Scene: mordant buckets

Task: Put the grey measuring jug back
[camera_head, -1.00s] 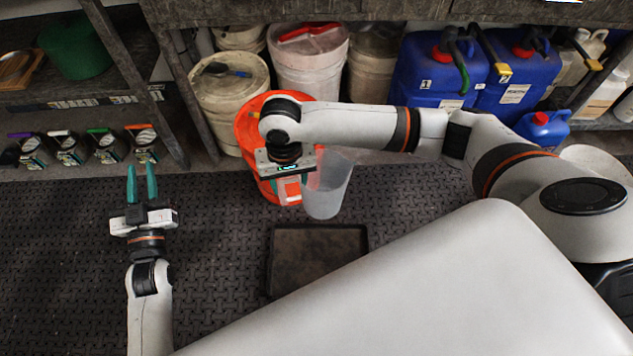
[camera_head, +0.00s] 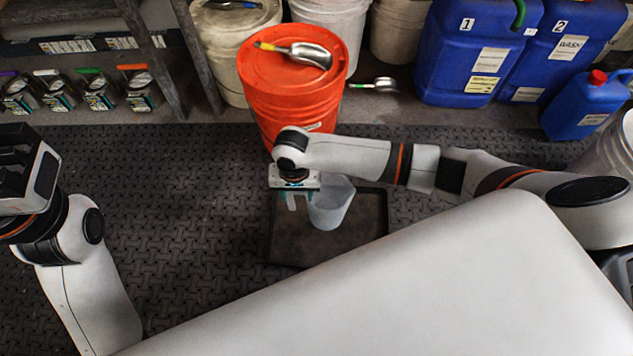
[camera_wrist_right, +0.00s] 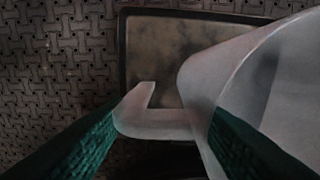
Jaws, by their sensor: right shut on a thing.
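The pale grey, see-through measuring jug (camera_head: 331,204) is upright in the head view, over the dark shallow tray (camera_head: 372,235) on the floor. My right gripper (camera_head: 299,204) is shut on the jug's handle. In the right wrist view the handle of the jug (camera_wrist_right: 240,75) sits between my green fingers (camera_wrist_right: 155,140), and the tray (camera_wrist_right: 220,12) shows below it. I cannot tell if the jug's base touches the tray. My left gripper (camera_head: 22,165) is at the left edge of the head view; its fingertips are not visible.
A lidded orange bucket (camera_head: 290,95) with a metal scoop (camera_head: 308,54) on it stands behind my right gripper. Blue canisters (camera_head: 465,60) stand at the back right. The mat floor (camera_head: 190,220) left of the tray is clear.

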